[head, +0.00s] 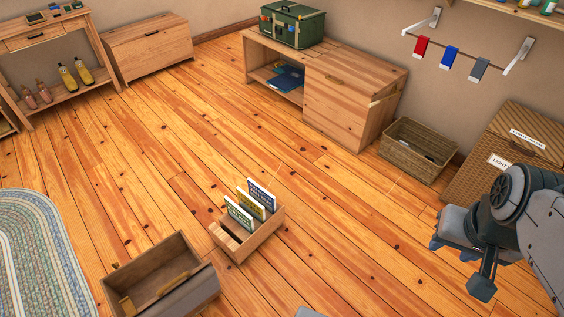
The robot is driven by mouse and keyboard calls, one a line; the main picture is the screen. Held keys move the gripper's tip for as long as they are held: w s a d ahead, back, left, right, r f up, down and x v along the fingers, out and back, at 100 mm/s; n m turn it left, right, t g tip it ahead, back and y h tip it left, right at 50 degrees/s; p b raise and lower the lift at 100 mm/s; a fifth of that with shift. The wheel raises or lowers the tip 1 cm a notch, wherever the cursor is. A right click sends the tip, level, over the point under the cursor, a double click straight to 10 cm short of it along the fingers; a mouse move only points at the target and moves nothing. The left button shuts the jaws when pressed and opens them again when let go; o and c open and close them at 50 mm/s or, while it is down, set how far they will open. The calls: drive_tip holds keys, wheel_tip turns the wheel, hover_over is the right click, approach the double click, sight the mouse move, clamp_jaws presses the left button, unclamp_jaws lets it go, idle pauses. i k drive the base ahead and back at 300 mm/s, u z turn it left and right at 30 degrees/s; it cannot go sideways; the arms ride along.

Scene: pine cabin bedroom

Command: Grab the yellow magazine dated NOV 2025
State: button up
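A wooden magazine holder (262,240) stands on the floor at the lower middle. It holds a few upright magazines: one with a green cover (239,215) in front, one with a yellow edge (251,205) in the middle, and one with a blue cover (263,194) behind. The covers overlap, and no printed date is readable at this size. My gripper (453,249) is at the right, well apart from the holder. Its two blue-tipped fingers appear spread, with nothing seen between them.
An open wooden crate (190,295) stands close to the holder's lower left. A braided rug (40,250) lies at left. A wooden cabinet (345,105), a wicker basket (400,155) and a large woven hamper (480,175) line the back right. Floor between holder and cabinet is clear.

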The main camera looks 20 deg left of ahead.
sight(253, 207)
drive_tip(key=u, duration=0.3)
drive_tip(key=i, duration=1.3)
drive_tip(key=u, duration=1.65)
drive_tip(key=i, duration=0.8)
drive_tip(key=u, duration=0.85)
